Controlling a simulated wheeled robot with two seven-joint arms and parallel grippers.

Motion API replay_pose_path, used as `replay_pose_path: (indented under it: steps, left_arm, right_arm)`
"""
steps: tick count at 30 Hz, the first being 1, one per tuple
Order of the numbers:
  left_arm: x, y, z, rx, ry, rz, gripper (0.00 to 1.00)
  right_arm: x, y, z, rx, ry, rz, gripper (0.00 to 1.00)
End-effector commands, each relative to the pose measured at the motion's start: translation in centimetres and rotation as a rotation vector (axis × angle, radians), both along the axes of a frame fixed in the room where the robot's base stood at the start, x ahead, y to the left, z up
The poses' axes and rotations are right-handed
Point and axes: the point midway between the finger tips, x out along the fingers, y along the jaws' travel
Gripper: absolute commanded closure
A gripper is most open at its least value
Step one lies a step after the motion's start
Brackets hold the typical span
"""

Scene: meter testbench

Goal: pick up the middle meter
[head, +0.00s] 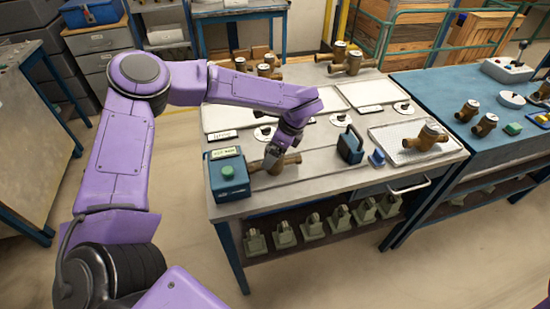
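My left gripper (272,157) is over the front left of the white-topped bench, at a brass meter (289,161) lying there. The gripper covers part of this meter, and I cannot tell whether its fingers are open or closed on it. Another brass meter with a pale round cap (427,137) lies on a metal tray (392,149) at the front right of the bench. More brass meters (350,60) stand at the bench's back edge, with others (268,68) to their left. Which one is the middle meter is not clear. My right gripper is not in view.
A green-button box (229,175) stands left of the gripper. A dark blue clamp-like block (350,146) and a small blue piece (377,158) stand to its right. A blue bench (440,88) with several meters adjoins on the right. Grey-green parts (312,226) fill the lower shelf.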

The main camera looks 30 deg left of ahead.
Motion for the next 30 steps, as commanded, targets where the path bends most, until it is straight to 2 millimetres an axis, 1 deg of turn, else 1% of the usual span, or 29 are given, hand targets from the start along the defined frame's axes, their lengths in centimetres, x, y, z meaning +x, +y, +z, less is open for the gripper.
replay_pose_path:
  steps: [4, 5, 6, 8, 9, 11, 12, 13, 14, 24, 29, 30]
  left_arm:
    - [0.0, 0.0, -0.1, 0.0, -0.001, 0.0, 0.06]
    - [0.0, 0.0, -0.1, 0.0, -0.001, 0.0, 0.09]
    - [0.0, 0.0, -0.1, 0.0, -0.001, 0.0, 0.22]
    - [0.0, 0.0, 0.0, 0.0, -0.001, 0.0, 0.41]
    - [0.0, 0.0, 0.0, 0.0, -0.001, 0.0, 0.54]
    - [0.0, 0.0, 0.0, 0.0, -0.001, 0.0, 0.74]
    - [0.0, 0.0, 0.0, 0.0, -0.001, 0.0, 0.87]
    - [0.0, 0.0, 0.0, 0.0, -0.001, -0.001, 0.97]
    - [0.0, 0.0, -0.1, 0.0, -0.001, -0.001, 1.0]
    - [0.2, -0.2, 0.2, 0.0, -0.004, -0.002, 1.0]
    - [0.6, -1.6, 1.2, 0.001, -0.006, -0.004, 1.0]
    - [0.8, -2.3, 1.6, 0.002, -0.007, -0.004, 1.0]
  right_arm:
    - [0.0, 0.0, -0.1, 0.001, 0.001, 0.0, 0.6]
    - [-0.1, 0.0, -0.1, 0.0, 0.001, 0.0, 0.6]
    - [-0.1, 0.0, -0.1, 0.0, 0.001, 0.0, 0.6]
    - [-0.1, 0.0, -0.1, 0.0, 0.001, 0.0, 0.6]
    - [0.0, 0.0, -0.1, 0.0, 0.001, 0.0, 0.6]
    - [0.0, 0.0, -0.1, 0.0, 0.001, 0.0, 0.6]
    - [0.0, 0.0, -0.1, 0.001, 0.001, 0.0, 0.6]
    - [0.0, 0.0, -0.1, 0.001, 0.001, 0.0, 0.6]
    - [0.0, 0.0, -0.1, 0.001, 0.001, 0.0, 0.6]
    - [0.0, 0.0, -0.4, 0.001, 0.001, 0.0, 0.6]
    - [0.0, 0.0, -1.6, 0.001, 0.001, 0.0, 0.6]
    - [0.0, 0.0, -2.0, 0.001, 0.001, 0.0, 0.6]
